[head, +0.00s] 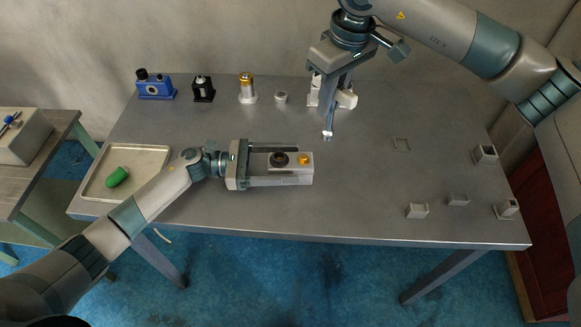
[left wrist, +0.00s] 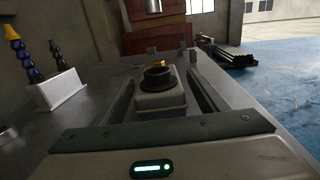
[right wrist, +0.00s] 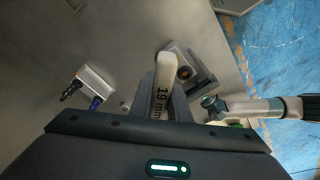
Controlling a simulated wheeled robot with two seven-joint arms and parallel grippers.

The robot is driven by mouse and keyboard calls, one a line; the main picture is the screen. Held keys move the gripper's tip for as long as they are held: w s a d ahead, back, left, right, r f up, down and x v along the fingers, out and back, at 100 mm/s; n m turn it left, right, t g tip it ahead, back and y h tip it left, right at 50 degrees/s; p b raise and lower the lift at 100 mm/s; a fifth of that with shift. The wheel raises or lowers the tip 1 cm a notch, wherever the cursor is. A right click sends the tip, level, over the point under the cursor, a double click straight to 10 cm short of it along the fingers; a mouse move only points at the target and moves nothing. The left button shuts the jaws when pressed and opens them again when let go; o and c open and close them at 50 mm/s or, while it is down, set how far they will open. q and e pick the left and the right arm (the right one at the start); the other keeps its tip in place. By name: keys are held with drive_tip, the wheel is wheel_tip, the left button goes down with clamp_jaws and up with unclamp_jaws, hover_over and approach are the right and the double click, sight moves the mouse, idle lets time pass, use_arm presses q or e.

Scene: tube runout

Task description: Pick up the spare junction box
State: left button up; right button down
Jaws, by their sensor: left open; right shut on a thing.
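A pale box (head: 308,174) with a black ring and a brass fitting on top sits mid-table; it also shows in the left wrist view (left wrist: 160,97) and right wrist view (right wrist: 200,82). Small grey boxes (head: 417,211) (head: 485,156) stand at the right; I cannot tell which piece is the spare junction box. My left gripper (head: 303,164) is open, low over the table, one finger along each side of the pale box, with gaps visible in the left wrist view. My right gripper (head: 330,112) is shut on a pale bar marked "19 mm" (right wrist: 163,85), pointing down above the table.
A tray (head: 92,188) holding a green piece (head: 117,177) lies at the left. A blue device (head: 155,88), a black holder (head: 203,90), a brass-topped piece (head: 247,88) and a white block (head: 347,99) line the back edge. A flat square outline (head: 401,144) lies right of centre.

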sight(289, 160)
use_arm(q)
drive_tip(key=shift+d, duration=0.5)
drive_tip(key=c, duration=1.4)
drive_tip(key=shift+w, duration=0.1)
drive_tip(key=shift+r, duration=0.15)
drive_tip(key=shift+r, duration=0.55)
wheel_tip(289, 160, up, 2)
drive_tip(key=shift+r, duration=0.15)
drive_tip(key=a, duration=0.6)
drive_tip(key=s+a, duration=0.1)
drive_tip(key=a, duration=1.1)
drive_tip(key=shift+s, duration=0.35)
